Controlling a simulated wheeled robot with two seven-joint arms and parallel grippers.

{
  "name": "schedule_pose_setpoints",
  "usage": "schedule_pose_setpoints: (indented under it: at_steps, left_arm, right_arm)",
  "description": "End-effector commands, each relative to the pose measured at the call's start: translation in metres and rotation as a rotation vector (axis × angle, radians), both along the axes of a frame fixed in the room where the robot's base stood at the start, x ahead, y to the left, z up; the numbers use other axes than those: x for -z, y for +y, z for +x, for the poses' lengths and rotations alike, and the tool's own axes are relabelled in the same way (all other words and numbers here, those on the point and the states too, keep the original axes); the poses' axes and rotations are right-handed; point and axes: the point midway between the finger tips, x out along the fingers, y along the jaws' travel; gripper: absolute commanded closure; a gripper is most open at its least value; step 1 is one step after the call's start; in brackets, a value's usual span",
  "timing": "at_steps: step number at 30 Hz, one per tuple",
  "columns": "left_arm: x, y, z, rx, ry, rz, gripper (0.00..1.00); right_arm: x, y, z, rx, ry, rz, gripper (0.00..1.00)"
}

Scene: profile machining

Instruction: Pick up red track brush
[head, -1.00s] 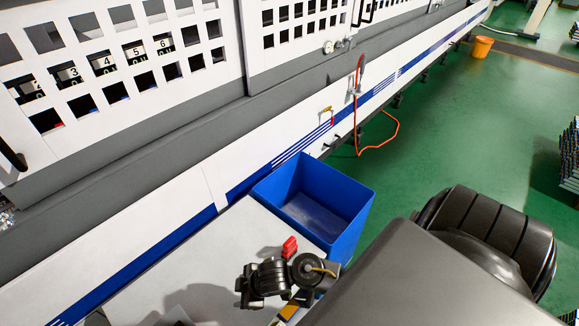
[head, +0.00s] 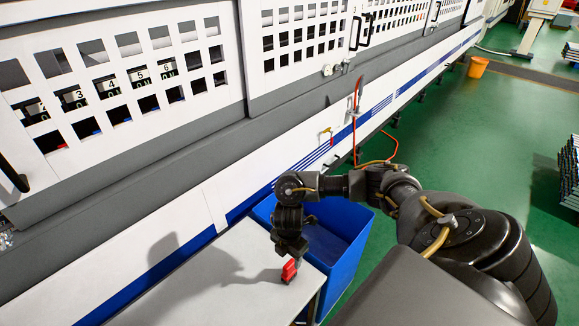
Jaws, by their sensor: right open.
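The red track brush (head: 289,271) is a small red object at the right end of the white table top, close to the edge by the blue bin. My right gripper (head: 291,252) points down just above and behind it, with its jaws open. The fingers are small and dark, and I cannot tell whether they touch the brush. My left gripper is not in view.
A blue bin (head: 343,262) stands against the table's right end, partly behind my right arm. The white table top (head: 215,275) is bare to the left of the brush. The long white machine (head: 150,200) runs along the back. An orange bucket (head: 477,67) stands far off on the green floor.

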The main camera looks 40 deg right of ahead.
Motion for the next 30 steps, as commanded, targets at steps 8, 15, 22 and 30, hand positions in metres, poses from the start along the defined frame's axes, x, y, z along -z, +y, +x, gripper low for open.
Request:
schedule_pose_setpoints:
  at_steps: [8, 15, 22, 30]
  left_arm:
    - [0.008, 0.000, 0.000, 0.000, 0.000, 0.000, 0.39]
    - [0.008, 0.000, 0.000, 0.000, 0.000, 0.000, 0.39]
    - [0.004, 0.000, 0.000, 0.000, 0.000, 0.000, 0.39]
    - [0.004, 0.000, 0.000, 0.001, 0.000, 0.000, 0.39]
  right_arm:
    - [0.043, 0.000, -0.001, 0.002, 0.003, 0.002, 0.47]
    - [0.051, 0.000, 0.000, 0.000, 0.000, 0.002, 0.47]
    - [0.078, -0.006, 0.003, 0.003, 0.003, 0.000, 0.47]
    - [0.102, -0.006, 0.005, 0.000, -0.001, 0.001, 0.47]
